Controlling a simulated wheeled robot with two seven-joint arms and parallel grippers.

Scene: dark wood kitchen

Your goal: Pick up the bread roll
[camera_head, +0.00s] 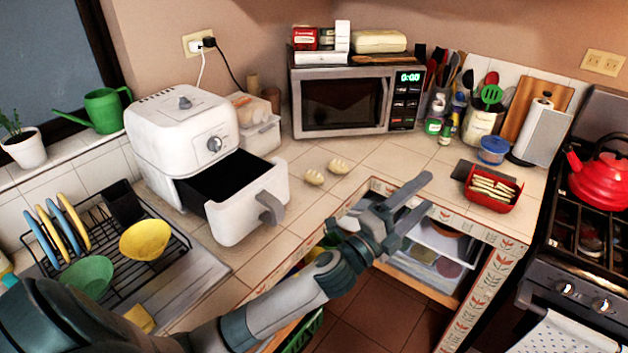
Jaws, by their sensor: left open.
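Two pale bread rolls lie on the tiled counter between the air fryer and the microwave: a left roll (314,177) and a right roll (339,165). My left gripper (428,192) is open and empty. It is to the right of the rolls and nearer to me, in front of the counter's edge and the open shelf below. Its fingers point right and do not touch the rolls. My right gripper does not show.
A white air fryer (185,135) stands left of the rolls with its drawer (243,212) pulled out. The microwave (345,100) is behind them. A red container (492,189) sits on the right counter, and a dish rack (105,245) at left.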

